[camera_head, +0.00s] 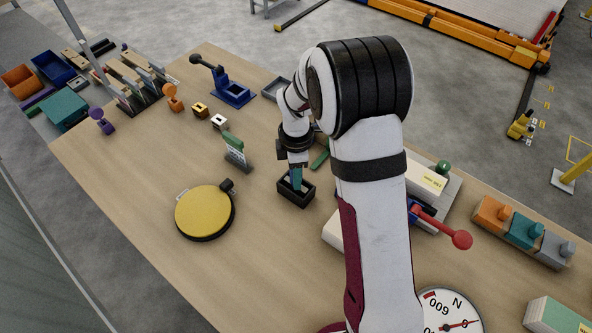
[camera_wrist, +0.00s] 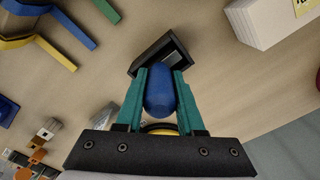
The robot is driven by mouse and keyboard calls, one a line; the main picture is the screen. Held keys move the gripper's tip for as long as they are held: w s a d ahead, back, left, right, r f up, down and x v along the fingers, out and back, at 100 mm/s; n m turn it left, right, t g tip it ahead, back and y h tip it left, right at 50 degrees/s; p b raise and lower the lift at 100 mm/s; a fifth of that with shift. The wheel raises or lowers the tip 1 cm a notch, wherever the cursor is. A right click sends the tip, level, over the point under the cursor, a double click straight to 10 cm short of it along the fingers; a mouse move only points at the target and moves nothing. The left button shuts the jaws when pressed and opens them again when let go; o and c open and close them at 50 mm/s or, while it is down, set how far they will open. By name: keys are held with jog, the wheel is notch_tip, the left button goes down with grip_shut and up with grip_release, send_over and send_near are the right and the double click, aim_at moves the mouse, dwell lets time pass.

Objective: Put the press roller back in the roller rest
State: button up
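My gripper (camera_wrist: 160,78) has its two teal fingers closed against the sides of a blue rounded handle, which I take to be the press roller (camera_wrist: 160,92). The roller's far end is hidden in the wrist view. A small black open box, which I take to be the roller rest (camera_head: 294,200), stands on the wooden bench. It also shows in the wrist view (camera_wrist: 143,57), just past the fingertips, with a grey inside. In the head view my gripper (camera_head: 297,178) points down over this box. I cannot tell whether the roller touches it.
A yellow round disc (camera_head: 205,211) lies left of the box. A white block (camera_wrist: 268,20) and a green bar (camera_wrist: 105,10) lie close by. A red-knobbed lever (camera_head: 461,240) sticks out at right.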

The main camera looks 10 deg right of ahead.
jog(key=o, duration=0.5)
notch_tip(320, 180, up, 16)
jog(key=shift+f, duration=0.1)
dwell(0.5)
jog(key=s+m, duration=0.7)
jog(key=s, duration=0.2)
jog(key=s+m+y, duration=0.1)
jog(key=s+m, duration=0.7)
jog(key=s, duration=0.1)
jog(key=s+m, duration=0.8)
jog(key=s, duration=0.1)
jog(key=shift+s+d+f+y, duration=0.1)
jog(key=shift+s+d+y, duration=0.1)
jog(key=shift+d+y, duration=0.2)
